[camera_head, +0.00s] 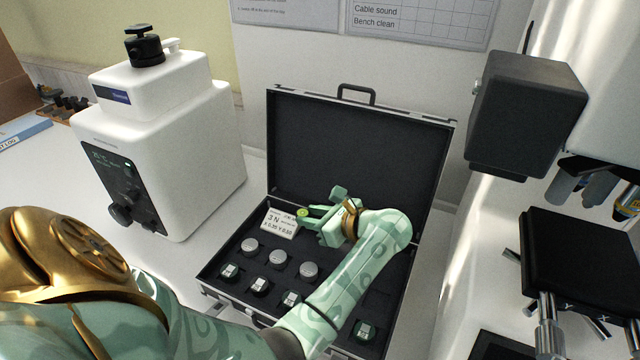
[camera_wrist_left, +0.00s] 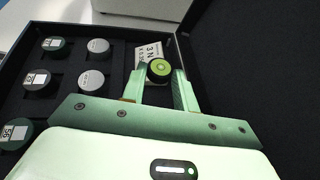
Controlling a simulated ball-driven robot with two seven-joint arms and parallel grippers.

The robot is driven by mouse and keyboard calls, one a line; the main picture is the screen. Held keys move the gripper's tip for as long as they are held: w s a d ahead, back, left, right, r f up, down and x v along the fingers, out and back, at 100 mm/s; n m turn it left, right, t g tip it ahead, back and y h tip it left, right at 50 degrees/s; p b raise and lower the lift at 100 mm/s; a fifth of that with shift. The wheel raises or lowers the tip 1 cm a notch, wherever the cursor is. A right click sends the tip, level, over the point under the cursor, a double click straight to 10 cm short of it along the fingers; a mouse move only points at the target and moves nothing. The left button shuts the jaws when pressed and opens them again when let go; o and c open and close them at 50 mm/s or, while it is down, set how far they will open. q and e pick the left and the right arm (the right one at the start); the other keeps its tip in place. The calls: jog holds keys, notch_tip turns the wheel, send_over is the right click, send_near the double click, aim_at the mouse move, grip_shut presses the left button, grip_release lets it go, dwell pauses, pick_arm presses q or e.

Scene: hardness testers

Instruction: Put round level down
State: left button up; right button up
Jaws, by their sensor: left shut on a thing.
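The round level (camera_wrist_left: 159,70) is a small black disc with a yellow-green centre. My left gripper (camera_wrist_left: 158,82) is shut on it, with a finger on either side. In the head view the level (camera_head: 303,212) shows as a small green spot at the tips of my left gripper (camera_head: 312,216), over the back part of the open case (camera_head: 228,286). A white card (camera_head: 279,222) marked "3 N" is just left of the level. Whether the level touches the case floor, I cannot tell. My right gripper is not in view.
Several silver discs (camera_head: 278,257) and dark labelled blocks (camera_head: 260,285) sit in the case's slots. The raised case lid (camera_head: 355,150) stands behind. A white tester (camera_head: 160,140) is at left; a black-topped stage (camera_head: 585,255) is at right.

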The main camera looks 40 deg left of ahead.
pick_arm(q)
notch_tip(320, 180, down, 3)
jog(key=shift+a+r, duration=0.1)
jog(key=shift+r, duration=0.1)
notch_tip(320, 180, down, 3)
jog(key=shift+f+b, duration=0.2)
jog(key=shift+b, duration=0.6)
jog(key=shift+f, duration=0.3)
jog(key=o, duration=1)
jog(key=shift+r, duration=0.1)
jog(key=shift+c, duration=0.2)
jog(key=shift+s, duration=0.1)
jog(key=shift+r, duration=0.1)
